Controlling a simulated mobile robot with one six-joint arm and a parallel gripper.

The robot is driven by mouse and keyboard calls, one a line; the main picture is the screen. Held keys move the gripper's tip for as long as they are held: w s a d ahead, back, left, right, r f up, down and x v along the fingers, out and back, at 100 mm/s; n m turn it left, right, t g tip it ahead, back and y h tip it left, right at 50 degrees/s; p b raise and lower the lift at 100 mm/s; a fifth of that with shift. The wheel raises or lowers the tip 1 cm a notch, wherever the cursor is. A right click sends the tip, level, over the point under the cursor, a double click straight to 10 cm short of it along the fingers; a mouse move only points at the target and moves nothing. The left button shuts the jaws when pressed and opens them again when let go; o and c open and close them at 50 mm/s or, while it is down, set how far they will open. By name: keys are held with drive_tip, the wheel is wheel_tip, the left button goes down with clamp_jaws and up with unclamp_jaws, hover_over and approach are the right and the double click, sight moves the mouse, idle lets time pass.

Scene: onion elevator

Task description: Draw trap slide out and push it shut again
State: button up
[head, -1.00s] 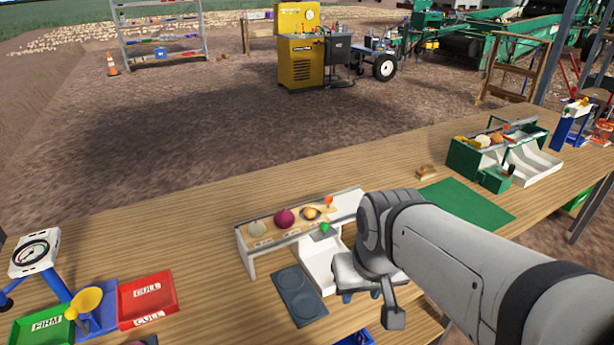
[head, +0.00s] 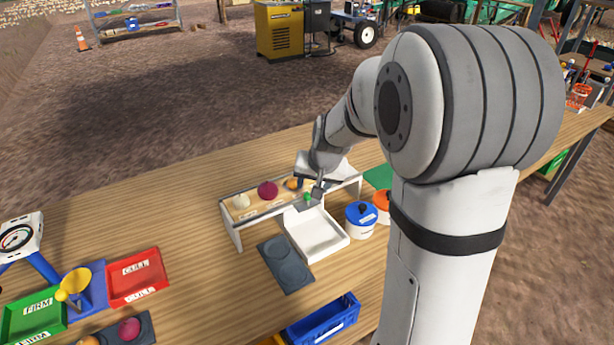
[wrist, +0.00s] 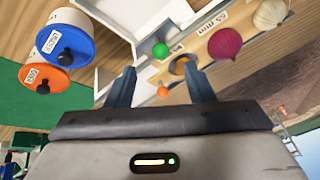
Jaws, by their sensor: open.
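A white sizing stand (head: 232,236) with a wooden top holds a row of onions; it also shows in the wrist view (wrist: 245,50). A green ball knob (head: 308,197) sits at its front, above a white chute tray (head: 318,236); the knob also shows in the wrist view (wrist: 160,50). An orange ball knob (wrist: 163,92) is at the stand's far side. I cannot tell which knob belongs to the trap slide. My gripper (wrist: 162,82) is open and empty above the stand, its fingers either side of the orange knob in the picture; contact cannot be told.
A blue-lidded pot (head: 361,216) and an orange-lidded pot (wrist: 58,50) stand right of the chute. A dark two-ring mat (head: 285,264) and a blue crate (head: 325,318) lie in front. A red tray (head: 137,277) is at left. The bench behind the stand is clear.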

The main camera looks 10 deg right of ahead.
drive_tip(key=x, duration=0.7)
drive_tip(key=shift+f, duration=0.15)
drive_tip(key=shift+c, duration=0.5)
